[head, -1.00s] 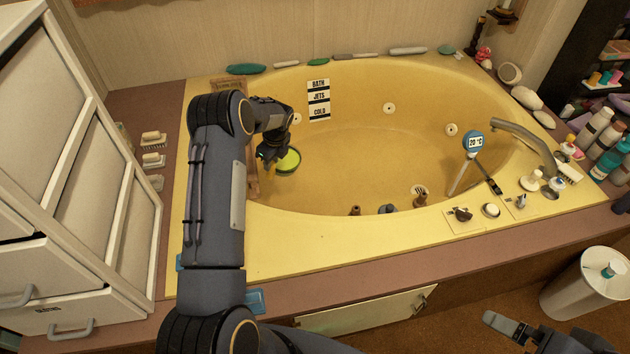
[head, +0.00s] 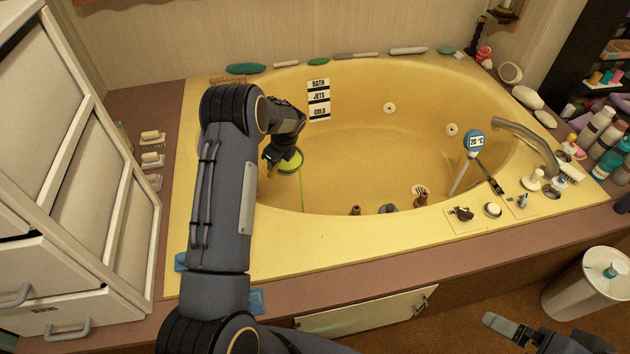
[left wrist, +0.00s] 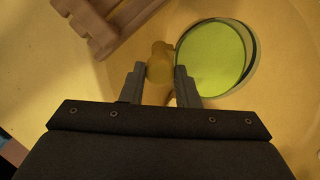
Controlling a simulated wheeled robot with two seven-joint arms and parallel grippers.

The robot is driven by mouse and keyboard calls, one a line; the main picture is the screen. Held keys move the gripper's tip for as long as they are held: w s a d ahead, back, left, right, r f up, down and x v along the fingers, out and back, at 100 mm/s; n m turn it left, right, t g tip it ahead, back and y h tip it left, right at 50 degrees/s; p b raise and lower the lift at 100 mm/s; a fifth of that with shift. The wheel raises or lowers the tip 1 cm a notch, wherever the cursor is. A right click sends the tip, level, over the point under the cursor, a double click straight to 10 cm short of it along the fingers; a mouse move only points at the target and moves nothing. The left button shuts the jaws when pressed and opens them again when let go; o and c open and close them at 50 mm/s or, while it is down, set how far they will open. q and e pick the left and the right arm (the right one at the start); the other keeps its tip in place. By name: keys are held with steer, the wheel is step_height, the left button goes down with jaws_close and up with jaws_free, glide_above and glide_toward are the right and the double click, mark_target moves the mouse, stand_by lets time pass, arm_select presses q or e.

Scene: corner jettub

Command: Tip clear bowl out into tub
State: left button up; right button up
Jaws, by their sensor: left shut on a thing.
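The clear bowl (head: 291,162), with yellow-green contents, hangs over the left end of the yellow tub (head: 350,150). My left gripper (head: 272,155) is at the bowl's left side. In the left wrist view the bowl (left wrist: 212,58) shows its round green surface beside the right finger. A tan, see-through part lies between the fingers of my left gripper (left wrist: 160,82), which is shut on it. The bowl looks tilted in the head view, and a thin pale line runs down from it towards the tub. My right gripper (head: 508,328) is low at the right, away from the tub; its jaw opening is unclear.
A brown slatted piece (left wrist: 110,25) is close to the left gripper. Bottles and soaps line the tub's back and right rim. White drawers (head: 75,190) stand at the left. The tub's middle is clear.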

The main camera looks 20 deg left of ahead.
arm_select(q)
steer(key=shift+s+d+r+y+b, duration=0.1)
steer(key=shift+d+y+b, duration=0.4)
steer(key=shift+d+b, duration=0.3)
steer(key=shift+s+d+r+t+y+b, duration=0.15)
steer(key=shift+d+y+b, duration=0.5)
steer(key=shift+d+b, duration=0.5)
steer(key=shift+s+d+r+t+y+b, duration=0.15)
steer(key=shift+d+y+b, duration=0.6)
steer(key=shift+b, duration=0.7)
steer(key=shift+d+b, duration=0.2)
steer(key=shift+b, duration=0.2)
steer(key=shift+s+d+y+b, duration=0.15)
steer(key=shift+d+y+b, duration=0.6)
steer(key=shift+b, duration=0.95)
steer(key=shift+s+d+f+t+y+b, duration=0.15)
steer(key=shift+d+y+b, duration=0.6)
steer(key=shift+b, duration=1.3)
steer(key=shift+s+d+f+t+y+b, duration=0.15)
steer(key=shift+d+y+b, duration=0.6)
steer(key=shift+b, duration=1.25)
steer(key=shift+d+f+t+y+b, duration=0.1)
steer(key=shift+d+t+y+b, duration=0.2)
steer(key=shift+y+b, duration=1.25)
